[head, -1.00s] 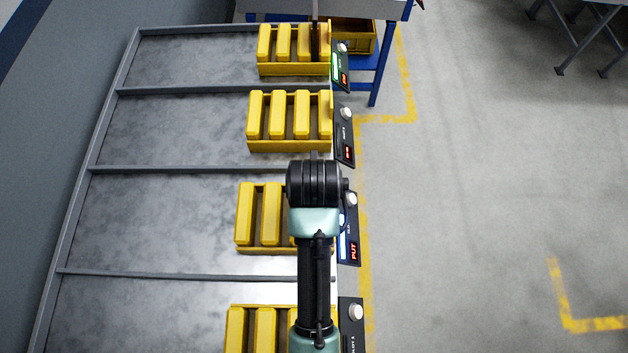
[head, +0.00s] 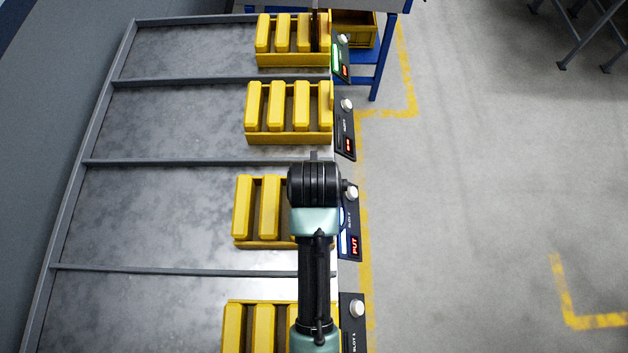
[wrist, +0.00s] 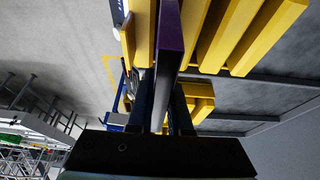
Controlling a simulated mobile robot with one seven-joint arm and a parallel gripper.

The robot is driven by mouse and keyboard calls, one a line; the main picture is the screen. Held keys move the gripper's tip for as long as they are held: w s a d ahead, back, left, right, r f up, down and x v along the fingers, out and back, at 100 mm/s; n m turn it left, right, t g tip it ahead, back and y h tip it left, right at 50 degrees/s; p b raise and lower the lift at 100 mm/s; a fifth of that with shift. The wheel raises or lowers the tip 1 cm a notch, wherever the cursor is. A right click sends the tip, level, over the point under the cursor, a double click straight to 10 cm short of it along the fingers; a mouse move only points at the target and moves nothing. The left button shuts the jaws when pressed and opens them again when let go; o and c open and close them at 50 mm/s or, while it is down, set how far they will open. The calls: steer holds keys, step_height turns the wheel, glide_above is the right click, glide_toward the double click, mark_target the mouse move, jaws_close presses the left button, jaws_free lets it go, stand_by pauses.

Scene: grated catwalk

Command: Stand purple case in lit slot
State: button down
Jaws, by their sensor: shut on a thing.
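The purple case (wrist: 171,32) is held in my gripper (wrist: 165,100) in the wrist view, its narrow purple edge showing with a paler side below. Yellow rack parts lie on both sides of it there; I cannot tell whether it touches them. In the head view, a yellow slotted rack (head: 241,208) stands beside a lit panel (head: 349,242) reading PUT in red, with a white-blue light strip. My arm covers the right part of this rack, and hides my gripper and the case in that view.
Several similar yellow racks line the grey shelf's right edge, including one nearer (head: 233,330) and one farther (head: 289,138). The farthest panel (head: 341,58) glows green. A blue-legged table (head: 380,60) stands beyond. The floor (head: 470,200) at right is clear.

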stand_by(0.4)
steer(key=shift+c, duration=1.8)
jaws_free()
steer(key=shift+r, duration=0.1)
step_height(320, 180, up, 6)
steer(key=p, duration=0.5)
steer(key=shift+f, duration=0.2)
steer(key=shift+r, duration=1.1)
steer(key=shift+w, duration=0.1)
